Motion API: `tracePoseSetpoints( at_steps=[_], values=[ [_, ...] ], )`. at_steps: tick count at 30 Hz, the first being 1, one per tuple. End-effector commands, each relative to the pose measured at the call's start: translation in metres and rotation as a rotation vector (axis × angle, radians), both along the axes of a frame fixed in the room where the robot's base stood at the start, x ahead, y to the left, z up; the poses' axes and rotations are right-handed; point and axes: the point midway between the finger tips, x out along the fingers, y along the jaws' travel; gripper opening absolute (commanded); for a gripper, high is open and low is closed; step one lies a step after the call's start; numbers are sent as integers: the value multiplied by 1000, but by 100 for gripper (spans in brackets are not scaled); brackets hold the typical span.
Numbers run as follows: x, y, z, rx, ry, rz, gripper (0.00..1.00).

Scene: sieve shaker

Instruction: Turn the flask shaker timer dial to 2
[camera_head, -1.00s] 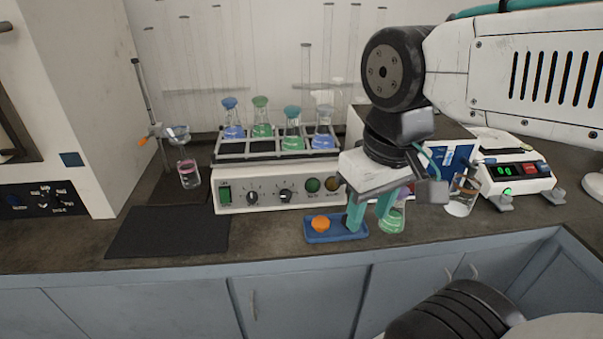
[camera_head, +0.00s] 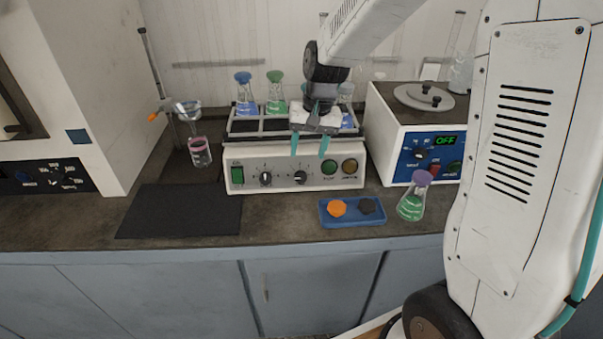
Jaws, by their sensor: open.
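The flask shaker (camera_head: 290,184) stands on the counter, a cream box with a green switch (camera_head: 237,174), two black dials and two round buttons on its front. The left dial (camera_head: 265,178) and right dial (camera_head: 300,177) both show; their markings are too small to read, so I cannot tell which is the timer. Several stoppered flasks, such as a blue one (camera_head: 246,98), stand in the rack on top. My gripper (camera_head: 310,152) is open and empty, its teal fingers pointing down near the upper front of the shaker, above the right dial. It hides part of the rack.
A blue tray (camera_head: 352,221) with an orange and a dark piece lies in front of the shaker. A purple-stoppered flask (camera_head: 411,206) stands right of it, before a device reading OFF (camera_head: 395,150). A dark mat (camera_head: 180,211) lies at the left.

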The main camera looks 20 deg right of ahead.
Motion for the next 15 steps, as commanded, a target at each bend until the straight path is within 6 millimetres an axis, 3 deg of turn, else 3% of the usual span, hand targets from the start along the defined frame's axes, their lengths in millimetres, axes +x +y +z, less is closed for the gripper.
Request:
tracePoseSetpoints(
  at_steps=[4,15],
  values=[
    [14,-1,-18,6,7,-20,52],
    [17,7,-70,6,10,-22,52]
  ],
)
